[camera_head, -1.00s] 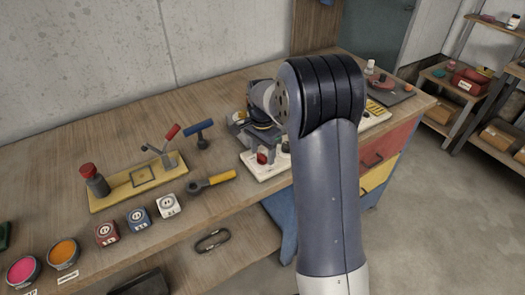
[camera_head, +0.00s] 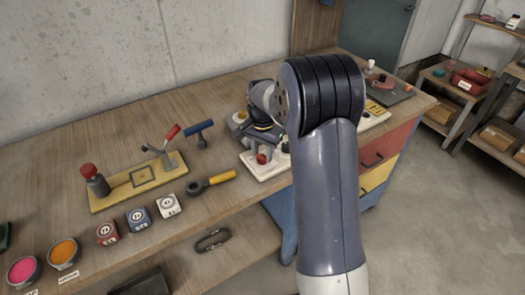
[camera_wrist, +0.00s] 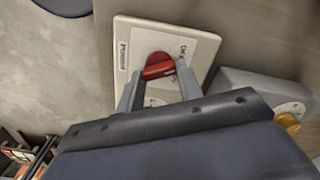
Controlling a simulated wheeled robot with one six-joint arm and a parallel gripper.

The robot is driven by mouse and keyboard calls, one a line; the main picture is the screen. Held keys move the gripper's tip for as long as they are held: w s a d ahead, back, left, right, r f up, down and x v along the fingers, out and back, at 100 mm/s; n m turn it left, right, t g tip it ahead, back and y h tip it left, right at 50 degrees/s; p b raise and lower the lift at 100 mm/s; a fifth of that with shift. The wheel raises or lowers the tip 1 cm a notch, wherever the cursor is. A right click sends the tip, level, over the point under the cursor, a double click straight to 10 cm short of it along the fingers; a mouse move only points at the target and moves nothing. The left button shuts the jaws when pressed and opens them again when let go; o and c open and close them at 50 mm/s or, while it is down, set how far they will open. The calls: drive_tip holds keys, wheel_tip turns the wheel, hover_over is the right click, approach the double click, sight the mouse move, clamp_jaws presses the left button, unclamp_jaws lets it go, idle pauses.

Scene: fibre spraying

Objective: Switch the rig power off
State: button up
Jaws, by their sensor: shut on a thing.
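In the wrist view a red rotary switch knob (camera_wrist: 158,65) sits on a pale panel labelled POWER (camera_wrist: 205,52). My gripper (camera_wrist: 160,77) reaches over the panel, its two grey fingers on either side of the red knob and shut on it. The knob lies slanted, and its lower part is partly hidden by the fingers. In the head view my arm covers much of the rig, and my gripper's fingertips are hidden behind it. A red knob (camera_head: 262,159) shows on the white base panel beside my arm.
A yellow knob (camera_wrist: 289,121) on a grey housing is right of the panel. On the bench are a yellow-handled tool (camera_head: 221,178), a yellow fixture (camera_head: 118,191) with a red-handled clamp, a blue-handled tool (camera_head: 199,130) and several small blocks. Bare wood lies behind the fixture.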

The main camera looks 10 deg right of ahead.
sight(262, 155)
drive_tip(key=shift+n, duration=0.9)
drive_tip(key=o, duration=1)
wheel_tip(262, 155, up, 11)
drive_tip(key=shift+f, duration=0.1)
